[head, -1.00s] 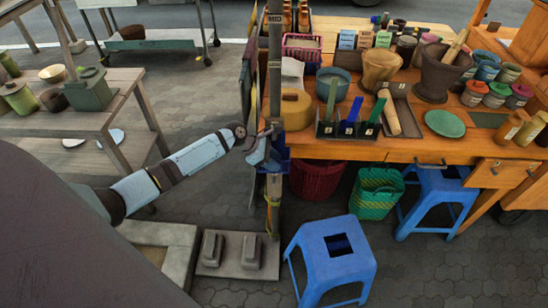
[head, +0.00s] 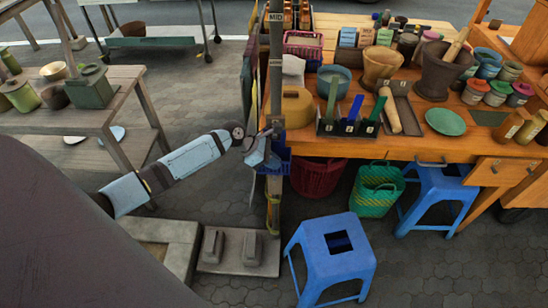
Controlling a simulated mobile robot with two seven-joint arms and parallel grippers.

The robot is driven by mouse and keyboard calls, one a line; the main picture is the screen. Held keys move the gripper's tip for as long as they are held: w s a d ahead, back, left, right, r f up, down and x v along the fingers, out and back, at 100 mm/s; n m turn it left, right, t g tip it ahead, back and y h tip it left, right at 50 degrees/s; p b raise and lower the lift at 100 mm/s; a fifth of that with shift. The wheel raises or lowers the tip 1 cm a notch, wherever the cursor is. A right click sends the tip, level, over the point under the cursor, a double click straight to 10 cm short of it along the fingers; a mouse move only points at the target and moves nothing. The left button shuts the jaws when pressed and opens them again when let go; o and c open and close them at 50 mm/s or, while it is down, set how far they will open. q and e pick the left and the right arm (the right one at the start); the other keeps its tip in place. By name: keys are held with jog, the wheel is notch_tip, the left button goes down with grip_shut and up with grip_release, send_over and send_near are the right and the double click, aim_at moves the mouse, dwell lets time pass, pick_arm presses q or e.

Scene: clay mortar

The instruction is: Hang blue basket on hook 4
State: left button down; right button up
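My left gripper (head: 262,147) is at the upright post (head: 275,90) in the middle of the head view, at the end of my arm from the left. A blue basket (head: 282,162) shows right beside it at about the same height, partly hidden by the post and the gripper. The fingertips are too small and covered to tell whether they are open, or shut on the basket. The post bears a "MID" label near its top. I cannot make out hook 4 or any hook number. My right gripper is not in view.
An orange workbench (head: 340,148) with bowls, mortars and jars stands right of the post. Below it are a dark red basket (head: 315,178), a green basket (head: 377,190) and a blue stool (head: 443,195). Another blue stool (head: 330,250) stands in front. Paving lies open at lower right.

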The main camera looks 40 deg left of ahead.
pick_arm(q)
jog(key=s+d+r+p, duration=0.2)
jog(key=s+d+r, duration=0.3)
jog(key=s, duration=0.4)
jog(key=shift+d+r, duration=0.25)
jog(key=shift+r, duration=0.35)
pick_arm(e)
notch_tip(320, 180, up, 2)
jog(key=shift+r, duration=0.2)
pick_arm(q)
jog(key=shift+r+p, duration=0.35)
jog(key=shift+p, duration=0.35)
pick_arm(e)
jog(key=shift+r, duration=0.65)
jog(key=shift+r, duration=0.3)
pick_arm(q)
jog(key=s+d+p, duration=0.5)
jog(key=s+p, duration=0.3)
jog(key=p, duration=0.1)
jog(key=shift+s+p, duration=0.3)
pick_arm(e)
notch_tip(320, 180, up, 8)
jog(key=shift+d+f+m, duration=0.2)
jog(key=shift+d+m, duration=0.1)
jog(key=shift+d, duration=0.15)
